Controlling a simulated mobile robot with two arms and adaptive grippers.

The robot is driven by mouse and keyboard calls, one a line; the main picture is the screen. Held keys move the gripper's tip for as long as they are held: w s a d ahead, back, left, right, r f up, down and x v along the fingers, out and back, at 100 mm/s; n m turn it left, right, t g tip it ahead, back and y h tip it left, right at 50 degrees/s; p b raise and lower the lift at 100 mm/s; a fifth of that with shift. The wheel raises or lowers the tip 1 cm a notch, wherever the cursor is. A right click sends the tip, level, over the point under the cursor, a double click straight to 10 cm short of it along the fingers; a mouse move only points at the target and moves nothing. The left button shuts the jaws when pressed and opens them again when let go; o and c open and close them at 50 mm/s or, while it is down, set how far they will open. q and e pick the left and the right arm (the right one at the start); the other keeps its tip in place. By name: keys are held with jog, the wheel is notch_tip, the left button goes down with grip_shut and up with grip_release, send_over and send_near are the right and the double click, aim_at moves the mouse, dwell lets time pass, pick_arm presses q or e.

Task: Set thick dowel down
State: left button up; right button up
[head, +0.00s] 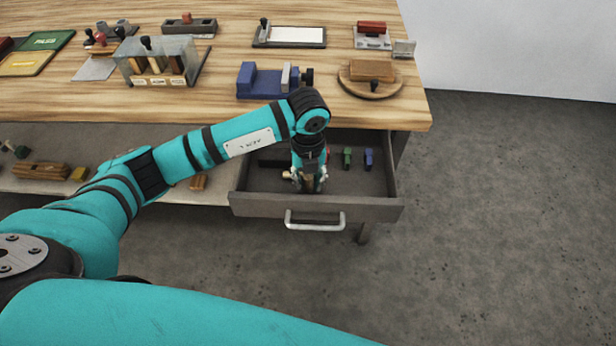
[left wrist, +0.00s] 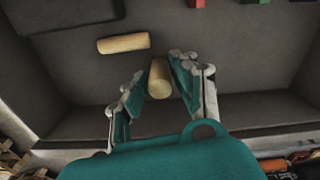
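The thick wooden dowel (left wrist: 159,78) is between the fingertips of my left gripper (left wrist: 157,72) in the left wrist view, with narrow gaps seeming to show beside it. In the head view my left gripper (head: 308,182) points down into the open drawer (head: 350,208), its fingers apart on either side of the brown dowel (head: 308,184). Whether the dowel touches the drawer floor is hard to tell. A second, thinner pale dowel (left wrist: 123,43) lies on the drawer floor beside it. My right gripper is not in view.
Green (head: 347,157) and blue (head: 368,158) small pieces stand at the drawer's back right. A dark block (left wrist: 75,12) lies at its back left. The wooden worktop (head: 200,105) above holds several fixtures and stamps.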

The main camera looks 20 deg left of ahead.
aim_at(308, 176)
pick_arm(q)
jog(key=shift+o, duration=1.4)
jog(key=shift+r, duration=0.2)
notch_tip(308, 176, up, 12)
dwell(0.4)
